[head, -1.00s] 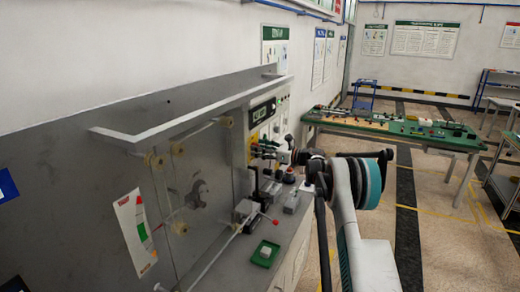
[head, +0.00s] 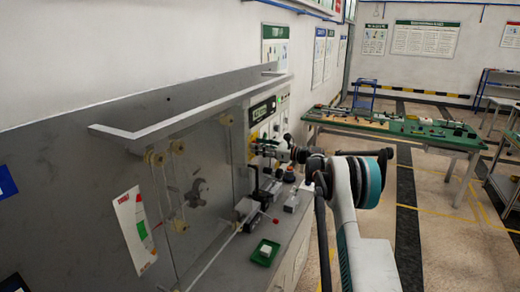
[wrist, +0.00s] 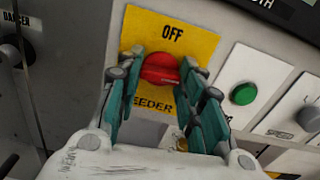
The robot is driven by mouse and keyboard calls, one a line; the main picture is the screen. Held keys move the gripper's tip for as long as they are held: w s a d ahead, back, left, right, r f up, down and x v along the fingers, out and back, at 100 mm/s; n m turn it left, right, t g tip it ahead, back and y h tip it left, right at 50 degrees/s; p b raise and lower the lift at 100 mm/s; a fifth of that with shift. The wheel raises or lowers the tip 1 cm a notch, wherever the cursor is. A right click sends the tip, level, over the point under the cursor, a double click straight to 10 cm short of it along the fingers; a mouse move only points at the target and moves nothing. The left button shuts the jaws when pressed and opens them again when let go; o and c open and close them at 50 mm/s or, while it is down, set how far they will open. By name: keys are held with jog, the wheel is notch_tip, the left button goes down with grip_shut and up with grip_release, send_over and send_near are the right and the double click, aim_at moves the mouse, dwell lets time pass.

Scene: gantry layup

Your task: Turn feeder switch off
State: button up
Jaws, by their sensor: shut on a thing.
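The feeder switch (wrist: 160,70) is a red rotary knob on a yellow plate (wrist: 190,38) marked OFF at the top and FEEDER at the bottom, seen in the wrist view. My gripper (wrist: 154,78) has its two teal fingers on either side of the red knob and is shut on it. The knob's handle lies roughly sideways, a little tilted, in the wrist picture. In the head view my gripper (head: 268,148) is at the panel face, and the knob is hidden behind it and my arm.
A green button (wrist: 243,94) and a grey knob (wrist: 308,118) sit right of the switch. In the head view a green tray (head: 265,252) and a red-tipped lever (head: 275,221) are on the bench below. A green-topped table (head: 400,127) stands behind.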

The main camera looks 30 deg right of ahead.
jog(key=shift+n+b, duration=3.55)
jog(key=shift+n, duration=4.95)
jog(key=o, duration=1.1)
jog(key=shift+c, duration=0.2)
jog(key=shift+s+d, duration=0.1)
jog(key=v, duration=1.1)
jog(key=shift+s+d, duration=0.25)
jog(key=shift+s, duration=0.05)
